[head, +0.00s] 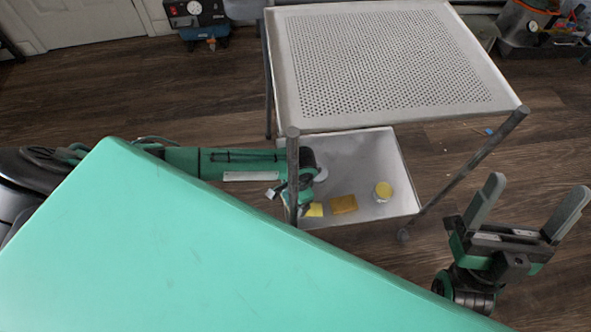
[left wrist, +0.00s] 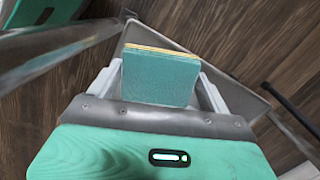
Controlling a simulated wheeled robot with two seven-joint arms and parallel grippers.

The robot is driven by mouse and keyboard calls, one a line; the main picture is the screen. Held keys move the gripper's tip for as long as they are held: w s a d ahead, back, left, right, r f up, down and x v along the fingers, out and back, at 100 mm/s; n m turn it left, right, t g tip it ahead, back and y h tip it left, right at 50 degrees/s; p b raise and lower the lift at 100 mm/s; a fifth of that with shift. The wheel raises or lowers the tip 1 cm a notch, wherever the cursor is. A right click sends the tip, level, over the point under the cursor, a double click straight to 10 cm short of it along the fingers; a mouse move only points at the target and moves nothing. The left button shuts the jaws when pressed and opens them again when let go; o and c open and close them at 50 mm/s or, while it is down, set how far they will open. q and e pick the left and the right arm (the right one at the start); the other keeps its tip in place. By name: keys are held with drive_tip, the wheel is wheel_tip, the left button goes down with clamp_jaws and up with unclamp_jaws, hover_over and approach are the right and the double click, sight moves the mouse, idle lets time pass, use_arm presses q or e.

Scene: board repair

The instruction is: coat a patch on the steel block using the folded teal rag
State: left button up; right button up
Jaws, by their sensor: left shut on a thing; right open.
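My left gripper (left wrist: 160,92) is shut on a flat teal piece with a yellow far edge, which looks like the folded teal rag (left wrist: 158,80). In the head view my left gripper (head: 305,190) is over the cart's lower tray, partly hidden by a cart leg. A yellow patch (head: 315,209) shows just below it; I cannot tell whether it belongs to the held piece. My right gripper (head: 528,206) is open and empty, right of the cart, above the floor. I cannot make out the steel block in either view.
The cart has a perforated top (head: 390,60) and a lower tray (head: 370,150). An amber block (head: 343,204) and a yellow-topped jar (head: 383,191) sit in the tray. Cart legs (head: 292,175) stand close to my left arm. A teal surface (head: 180,240) fills the lower left.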

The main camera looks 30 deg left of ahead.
use_arm(q)
drive_tip(key=shift+r+p, duration=0.9)
drive_tip(key=shift+p, duration=0.1)
use_arm(e)
drive_tip(key=w+a+f+g+h, duration=0.1)
drive_tip(key=w+a+f+g, duration=0.1)
drive_tip(key=w+f+g, duration=0.2)
drive_tip(key=shift+w+a+f+g, duration=0.15)
drive_tip(key=shift+a+f+g, duration=0.15)
drive_tip(key=shift+f+g, duration=1.25)
drive_tip(key=shift+f+t, duration=0.35)
